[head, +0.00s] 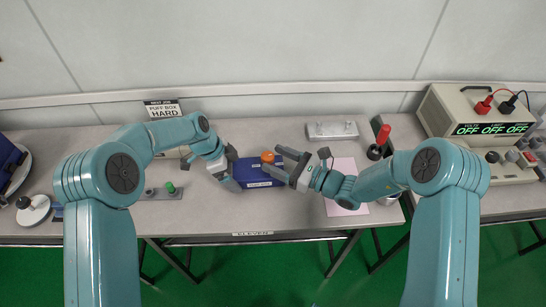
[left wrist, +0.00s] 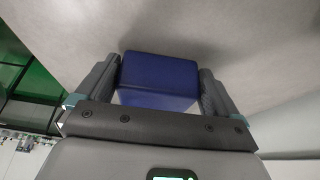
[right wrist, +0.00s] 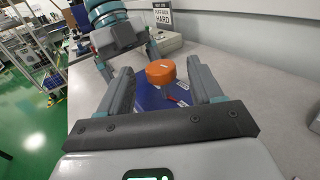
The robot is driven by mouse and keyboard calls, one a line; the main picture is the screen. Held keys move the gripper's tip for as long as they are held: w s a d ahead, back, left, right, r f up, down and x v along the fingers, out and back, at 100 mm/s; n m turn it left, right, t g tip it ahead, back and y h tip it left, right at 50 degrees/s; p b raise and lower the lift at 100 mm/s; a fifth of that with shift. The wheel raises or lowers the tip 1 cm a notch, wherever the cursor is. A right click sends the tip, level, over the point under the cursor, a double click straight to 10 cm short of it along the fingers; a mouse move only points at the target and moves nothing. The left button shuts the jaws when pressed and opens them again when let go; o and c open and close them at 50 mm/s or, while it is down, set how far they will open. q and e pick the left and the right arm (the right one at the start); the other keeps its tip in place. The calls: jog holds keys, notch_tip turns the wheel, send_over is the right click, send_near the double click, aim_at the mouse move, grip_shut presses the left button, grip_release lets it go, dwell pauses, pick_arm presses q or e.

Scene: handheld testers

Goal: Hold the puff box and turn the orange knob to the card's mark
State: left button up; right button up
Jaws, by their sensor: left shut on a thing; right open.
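The puff box is a dark blue box (head: 252,177) on the table in the head view, with an orange knob (head: 268,157) on its top. My left gripper (head: 230,168) is shut on the box's left end; the left wrist view shows the blue box (left wrist: 158,80) between its fingers. My right gripper (head: 281,163) is open at the box's right side. In the right wrist view the orange knob (right wrist: 161,72) stands between and beyond its open fingers, apart from them. The card (head: 163,108) behind reads "PUFF BOX HARD".
A pink sheet (head: 342,172) lies right of the box. A grey metal strip (head: 332,131) lies behind it. A red-handled item (head: 383,135) stands near my right arm. A power supply (head: 487,112) stands far right. A strip with a green knob (head: 170,188) lies left.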

jog(key=v, duration=1)
jog(key=shift+s, duration=0.1)
pick_arm(q)
jog(key=o, duration=0.6)
jog(key=shift+o, duration=0.2)
jog(key=v, duration=1.2)
